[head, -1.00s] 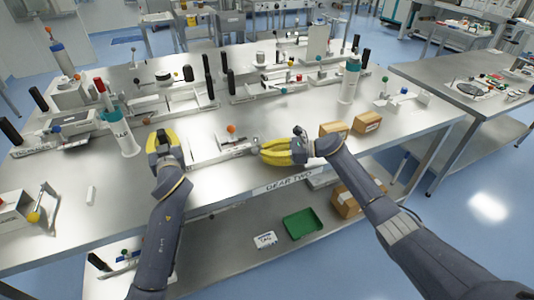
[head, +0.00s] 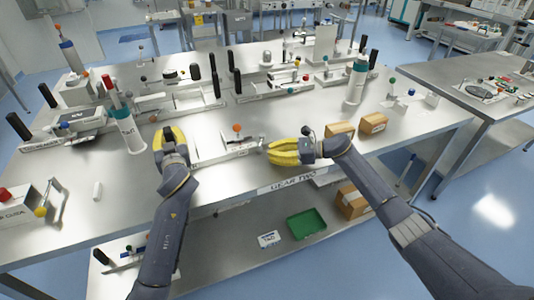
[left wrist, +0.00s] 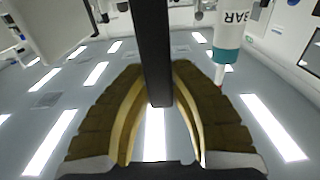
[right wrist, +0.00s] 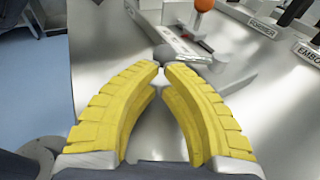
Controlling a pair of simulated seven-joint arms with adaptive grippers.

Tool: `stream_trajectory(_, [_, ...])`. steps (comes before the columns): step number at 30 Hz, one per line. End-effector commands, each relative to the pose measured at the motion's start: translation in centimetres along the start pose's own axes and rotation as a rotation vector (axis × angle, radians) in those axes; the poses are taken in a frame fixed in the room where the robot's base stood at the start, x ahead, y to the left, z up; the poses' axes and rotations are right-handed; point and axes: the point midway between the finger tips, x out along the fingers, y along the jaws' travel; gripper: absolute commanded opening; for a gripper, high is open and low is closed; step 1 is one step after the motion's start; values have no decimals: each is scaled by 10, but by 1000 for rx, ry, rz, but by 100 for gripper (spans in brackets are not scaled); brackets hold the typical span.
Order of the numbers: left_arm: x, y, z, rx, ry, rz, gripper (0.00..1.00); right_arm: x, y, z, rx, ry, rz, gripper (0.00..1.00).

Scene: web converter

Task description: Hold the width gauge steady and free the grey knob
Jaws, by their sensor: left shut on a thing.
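The width gauge (head: 222,145) is a pale, flat device with an orange ball, on the near edge of the metal table. Its right end shows in the right wrist view (right wrist: 185,42). My left gripper (head: 168,136) is at its left, shut on a black upright handle (left wrist: 153,50) that runs between the fingers. My right gripper (head: 270,151) is at the gauge's right end; its fingertips are close together in the right wrist view (right wrist: 162,68). A small grey knob (right wrist: 165,54) shows just beyond them. Whether they grip anything is unclear.
A white and teal bottle (head: 127,130) stands behind my left gripper. Cardboard boxes (head: 372,123) sit right of my right gripper. Other fixtures with black handles (head: 213,70) stand at the back. A green tray (head: 306,224) is on the lower shelf.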

Motion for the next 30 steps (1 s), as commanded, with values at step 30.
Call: stream_trajectory(30, [0,0,8,4,-16,0,0,-118,7,0,-1,0,-2,0])
